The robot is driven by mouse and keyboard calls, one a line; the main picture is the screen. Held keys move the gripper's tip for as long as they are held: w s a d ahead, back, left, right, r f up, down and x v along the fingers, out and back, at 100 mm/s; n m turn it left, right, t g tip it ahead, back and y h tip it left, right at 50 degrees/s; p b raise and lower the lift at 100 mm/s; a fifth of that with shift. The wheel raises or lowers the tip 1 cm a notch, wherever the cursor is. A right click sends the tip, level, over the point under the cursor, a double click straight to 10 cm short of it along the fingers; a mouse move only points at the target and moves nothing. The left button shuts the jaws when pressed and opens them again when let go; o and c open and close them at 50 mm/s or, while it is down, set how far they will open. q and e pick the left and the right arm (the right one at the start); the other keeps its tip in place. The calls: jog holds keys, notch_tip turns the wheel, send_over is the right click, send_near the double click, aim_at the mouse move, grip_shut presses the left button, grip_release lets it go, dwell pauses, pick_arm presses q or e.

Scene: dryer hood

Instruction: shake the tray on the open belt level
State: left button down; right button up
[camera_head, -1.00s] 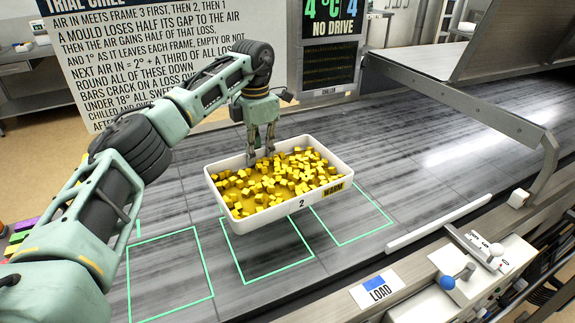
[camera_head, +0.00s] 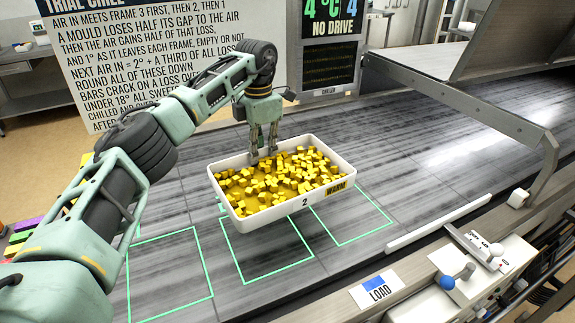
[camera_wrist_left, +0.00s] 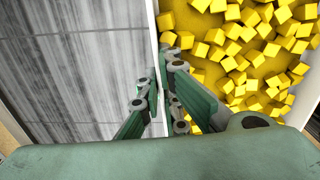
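A white tray (camera_head: 263,220), marked 2 and WARM, holds many loose yellow cubes (camera_head: 285,175). In the head view it hangs a little above the grey belt (camera_head: 415,175), over the green outlined frames. My left gripper (camera_head: 263,155) is shut on the tray's far rim. In the left wrist view its fingers (camera_wrist_left: 160,95) straddle the white rim, with yellow cubes (camera_wrist_left: 240,50) to the right and grey belt to the left. My right gripper is in neither view.
Empty green frames (camera_head: 170,270) are drawn on the belt. A metal hood (camera_head: 510,45) spans the belt at the right. A LOAD label (camera_head: 377,288) and a blue-knobbed control (camera_head: 447,282) sit on the front edge.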

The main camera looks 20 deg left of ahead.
aim_at(240, 165)
pick_arm(q)
jog(key=shift+w+d+r, duration=0.1)
jog(key=shift+w+d, duration=0.5)
jog(key=shift+w, duration=0.15)
jog(key=shift+a, duration=0.1)
jog(key=s+a, duration=0.1)
jog(key=s, duration=0.1)
jog(key=s+a, duration=0.3)
jog(key=s, duration=0.1)
jog(key=shift+s+a, duration=0.25)
jog(key=shift+a, duration=0.15)
jog(key=w+d, duration=0.1)
jog(key=w, duration=0.1)
jog(key=w+d, duration=0.4)
jog(key=shift+w, duration=0.35)
jog(key=shift+s+a, duration=0.15)
jog(key=shift+s+a, duration=0.1)
